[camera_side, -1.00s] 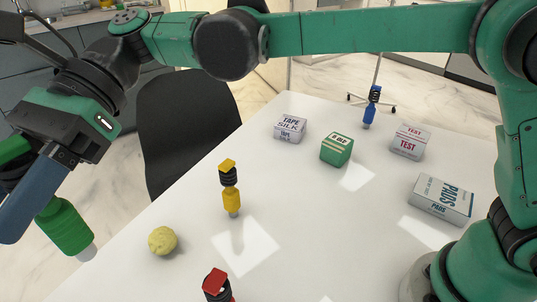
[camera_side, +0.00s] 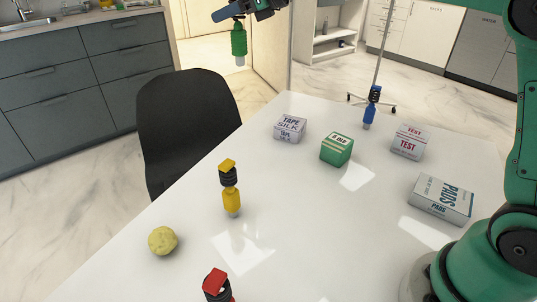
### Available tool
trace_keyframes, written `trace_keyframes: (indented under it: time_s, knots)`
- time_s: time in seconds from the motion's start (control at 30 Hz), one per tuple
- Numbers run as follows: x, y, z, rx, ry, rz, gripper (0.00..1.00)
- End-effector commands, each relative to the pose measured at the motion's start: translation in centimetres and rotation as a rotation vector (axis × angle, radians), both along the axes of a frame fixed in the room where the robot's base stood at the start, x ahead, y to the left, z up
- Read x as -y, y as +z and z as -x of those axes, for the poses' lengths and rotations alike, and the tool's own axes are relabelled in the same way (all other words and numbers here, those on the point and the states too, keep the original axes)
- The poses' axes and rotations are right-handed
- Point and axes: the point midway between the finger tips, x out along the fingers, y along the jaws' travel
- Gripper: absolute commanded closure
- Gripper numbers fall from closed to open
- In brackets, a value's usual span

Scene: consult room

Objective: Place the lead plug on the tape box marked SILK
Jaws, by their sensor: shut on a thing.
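My gripper (camera_side: 241,14) shows at the top edge of the side view, shut on a green lead plug (camera_side: 239,42). The plug hangs upright with its pale tip down, high up and apart from the table. The white tape box marked SILK (camera_side: 290,129) sits at the far left part of the white table (camera_side: 300,210), with nothing on top. The gripper is above and to the left of that box in the picture. Other plugs stand on the table: a yellow one (camera_side: 231,195), a blue one (camera_side: 371,108) and a red one (camera_side: 216,286), cut off by the bottom edge.
A green box (camera_side: 336,150) stands just right of the tape box. A TEST box (camera_side: 410,142) and a PADS box (camera_side: 441,200) lie farther right. A yellow ball (camera_side: 162,240) is near the left edge. A dark chair (camera_side: 188,125) stands beside the table. The table's middle is clear.

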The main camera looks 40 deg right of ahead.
Motion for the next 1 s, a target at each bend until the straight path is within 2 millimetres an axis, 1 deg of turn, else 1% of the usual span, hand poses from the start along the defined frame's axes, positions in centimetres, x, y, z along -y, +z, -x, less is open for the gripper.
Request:
trace_keyframes:
  time_s: [0.03,0.1,0.2,0.3,0.33,0.4,0.47,0.57,1.0]
  knots:
    - [2.9,0.3,-0.3,0.0,-0.086,0.0,1.0]
    - [6.3,0.7,-0.4,0.001,-0.193,0.001,1.0]
    - [10.3,1.2,-0.3,0.0,-0.315,0.0,1.0]
    - [13.0,1.6,-0.1,0.001,-0.397,0.0,1.0]
    - [13.6,1.6,0.0,0.0,-0.413,0.0,1.0]
    - [14.5,1.7,0.1,-0.001,-0.442,0.0,1.0]
    - [14.9,1.3,0.2,-0.001,-0.453,0.0,1.0]
    - [15.0,-0.2,0.2,0.0,-0.459,-0.001,1.0]
    - [14.9,-11.2,0.2,-0.001,-0.456,0.0,1.0]
